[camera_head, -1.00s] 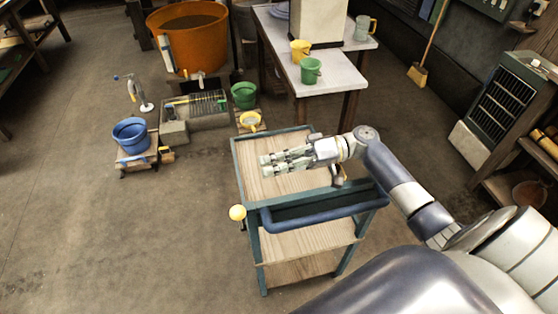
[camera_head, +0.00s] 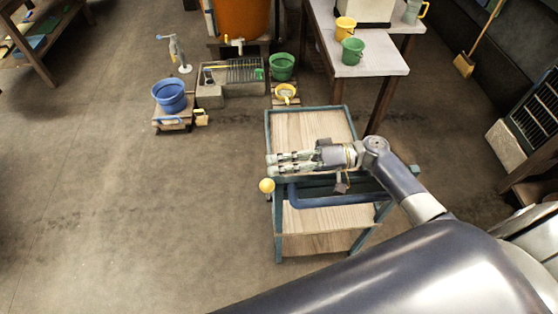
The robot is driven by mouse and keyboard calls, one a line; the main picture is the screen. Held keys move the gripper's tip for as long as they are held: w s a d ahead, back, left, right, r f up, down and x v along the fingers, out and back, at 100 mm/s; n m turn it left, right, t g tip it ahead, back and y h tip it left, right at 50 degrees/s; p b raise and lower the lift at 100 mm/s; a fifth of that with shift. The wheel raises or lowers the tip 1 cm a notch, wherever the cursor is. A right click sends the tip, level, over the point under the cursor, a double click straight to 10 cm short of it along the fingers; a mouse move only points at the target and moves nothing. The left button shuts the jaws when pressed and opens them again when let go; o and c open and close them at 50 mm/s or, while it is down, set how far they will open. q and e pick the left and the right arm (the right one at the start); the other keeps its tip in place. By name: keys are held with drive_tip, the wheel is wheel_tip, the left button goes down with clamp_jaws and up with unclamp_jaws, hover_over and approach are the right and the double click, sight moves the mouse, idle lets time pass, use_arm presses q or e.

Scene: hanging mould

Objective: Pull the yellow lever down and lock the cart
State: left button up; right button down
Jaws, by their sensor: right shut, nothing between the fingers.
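The yellow lever (camera_head: 267,186) shows as a round yellow knob at the near left corner of the cart. The cart (camera_head: 308,131) has a teal frame, a wooden top and a lower wooden shelf (camera_head: 322,218). A blue handle bar (camera_head: 325,201) runs along its near side. My right gripper (camera_head: 270,163) reaches in from the right over the near edge of the cart top. Its fingers point left, are shut and hold nothing. The fingertips are just above the yellow knob in the picture, apart from it. My left gripper is out of view.
A blue bucket (camera_head: 170,95) stands on a small wooden stand left of the cart. Behind are a green bucket (camera_head: 282,67), a drain grate (camera_head: 235,72) and a white table (camera_head: 375,62) with pots. The floor (camera_head: 130,225) left of the cart is clear.

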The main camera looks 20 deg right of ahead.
sight(268, 192)
drive_tip(key=shift+s, duration=0.1)
drive_tip(key=shift+s+a+n+b, duration=0.1)
drive_tip(key=shift+s+n+b, duration=0.25)
drive_tip(key=shift+n+b, duration=0.05)
drive_tip(key=s+a+f+n+b, duration=0.1)
drive_tip(key=s+a+n+b, duration=0.1)
drive_tip(key=s+n+b, duration=0.2)
drive_tip(key=shift+s+f+n+h+b, duration=0.35)
drive_tip(key=shift+s+b, duration=0.95)
drive_tip(key=shift+b, duration=0.45)
